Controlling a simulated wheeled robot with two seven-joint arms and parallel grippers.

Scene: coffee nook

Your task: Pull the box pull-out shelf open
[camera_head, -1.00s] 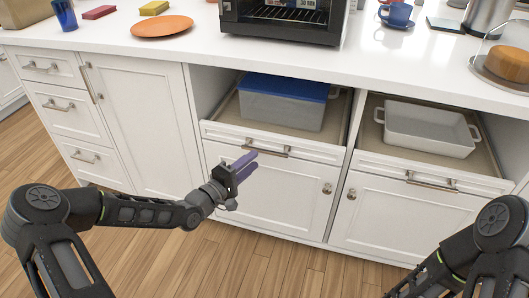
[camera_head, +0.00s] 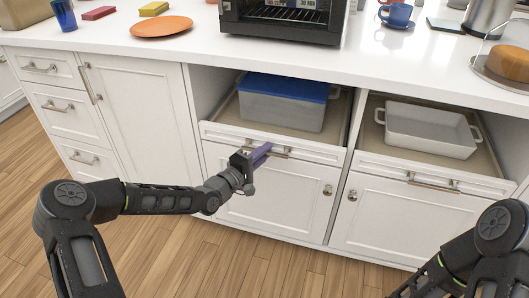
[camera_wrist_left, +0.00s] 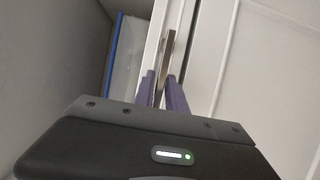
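The box pull-out shelf (camera_head: 222,131) is the left of two open shelf bays, with a white front panel and a metal bar handle (camera_head: 280,153). A grey storage box (camera_head: 281,108) with a blue lid stands on it. My left gripper (camera_head: 261,154) is at this handle, its purple fingers pointing to the panel. In the left wrist view the fingers (camera_wrist_left: 161,85) are apart, with the bar handle (camera_wrist_left: 168,48) reaching in between them. Contact cannot be told. The blue lid edge (camera_wrist_left: 114,60) shows beside the panel. My right gripper is out of view.
The right pull-out shelf (camera_head: 370,151) holds a white baking dish (camera_head: 430,132). Cabinet doors (camera_head: 262,196) lie below both. The white counter above carries an oven (camera_head: 283,20) and an orange plate (camera_head: 161,26). The wooden floor in front is clear.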

